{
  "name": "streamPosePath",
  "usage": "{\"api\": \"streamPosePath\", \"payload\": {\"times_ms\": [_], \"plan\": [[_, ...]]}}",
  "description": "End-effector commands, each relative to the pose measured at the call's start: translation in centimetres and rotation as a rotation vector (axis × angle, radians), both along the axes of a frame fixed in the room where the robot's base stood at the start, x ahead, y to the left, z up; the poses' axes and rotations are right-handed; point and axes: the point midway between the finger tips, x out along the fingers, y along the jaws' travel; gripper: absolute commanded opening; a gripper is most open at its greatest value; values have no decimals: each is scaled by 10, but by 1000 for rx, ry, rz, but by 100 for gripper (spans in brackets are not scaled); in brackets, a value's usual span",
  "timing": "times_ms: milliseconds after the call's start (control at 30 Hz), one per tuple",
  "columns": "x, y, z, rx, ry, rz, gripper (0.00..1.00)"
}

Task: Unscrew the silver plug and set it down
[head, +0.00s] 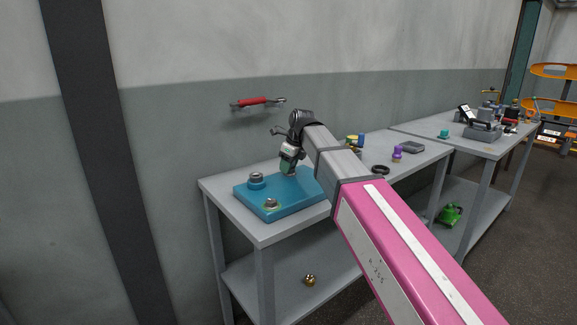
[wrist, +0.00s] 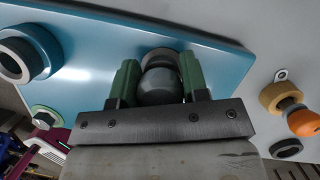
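The silver plug (wrist: 160,86) shows in the wrist view as a rounded grey piece between the two green fingers of my gripper (wrist: 158,80). The fingers lie close against both its sides and appear shut on it. A grey ring sits just behind it, at the blue plate (wrist: 95,45). In the head view my gripper (head: 287,167) points down over the back of the blue plate (head: 285,205), which lies on the near table. The arm and gripper hide the plug there. I cannot tell how far the plug is screwed in.
A red-handled tool (head: 257,102) hangs on the wall.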

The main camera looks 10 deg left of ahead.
Motion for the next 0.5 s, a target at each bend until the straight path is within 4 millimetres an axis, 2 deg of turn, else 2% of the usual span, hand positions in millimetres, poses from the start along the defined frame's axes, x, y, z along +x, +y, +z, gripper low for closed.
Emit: {"api": "streamPosePath", "payload": {"times_ms": [233,500], "plan": [[-1,0,0,0,1,138,28],[-1,0,0,0,2,150,28]]}}
